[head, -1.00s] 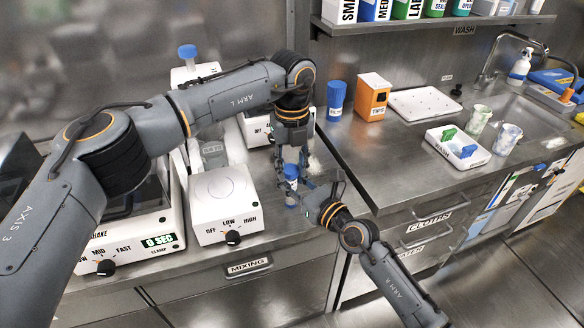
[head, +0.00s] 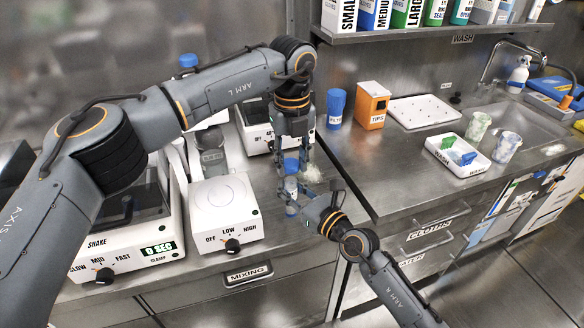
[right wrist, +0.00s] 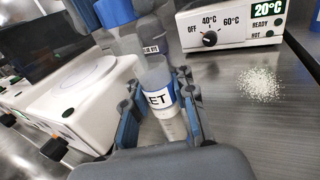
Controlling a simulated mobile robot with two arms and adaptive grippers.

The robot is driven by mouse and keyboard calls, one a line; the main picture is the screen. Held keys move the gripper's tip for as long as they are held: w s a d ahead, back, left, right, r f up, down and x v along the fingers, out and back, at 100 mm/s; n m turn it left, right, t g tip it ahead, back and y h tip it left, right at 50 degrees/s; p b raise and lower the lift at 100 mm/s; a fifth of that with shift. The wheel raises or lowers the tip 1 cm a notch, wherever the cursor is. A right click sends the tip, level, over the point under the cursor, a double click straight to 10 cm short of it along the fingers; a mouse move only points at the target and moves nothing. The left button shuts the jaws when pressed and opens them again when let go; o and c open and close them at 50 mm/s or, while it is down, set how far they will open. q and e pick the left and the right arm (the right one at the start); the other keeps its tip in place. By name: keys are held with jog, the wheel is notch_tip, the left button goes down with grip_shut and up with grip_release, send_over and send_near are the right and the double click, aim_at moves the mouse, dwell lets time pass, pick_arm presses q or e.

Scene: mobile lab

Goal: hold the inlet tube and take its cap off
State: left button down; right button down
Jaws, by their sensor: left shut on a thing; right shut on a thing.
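The inlet tube (head: 291,189) stands about upright above the bench front, a clear tube with a white and blue label. My right gripper (head: 307,198) is shut around it from the right. In the right wrist view the tube (right wrist: 168,122), its label ending in "ET", is between my right fingers (right wrist: 160,108). Its clear top end looks bare there. My left gripper (head: 291,150) comes down from above, shut on the blue cap (head: 291,165), over the tube's top. Any gap between cap and tube is hard to make out in the head view.
A white stirrer (head: 222,205) stands left of the tube, a shaker (head: 130,250) farther left. A heater (right wrist: 232,28) reading 20°C and a white powder heap (right wrist: 261,84) lie behind. A blue container (head: 336,106), a TIPS box (head: 372,105) and a white tray (head: 470,168) are right.

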jog(key=c, duration=1)
grip_release()
jog(key=shift+s+d, duration=0.1)
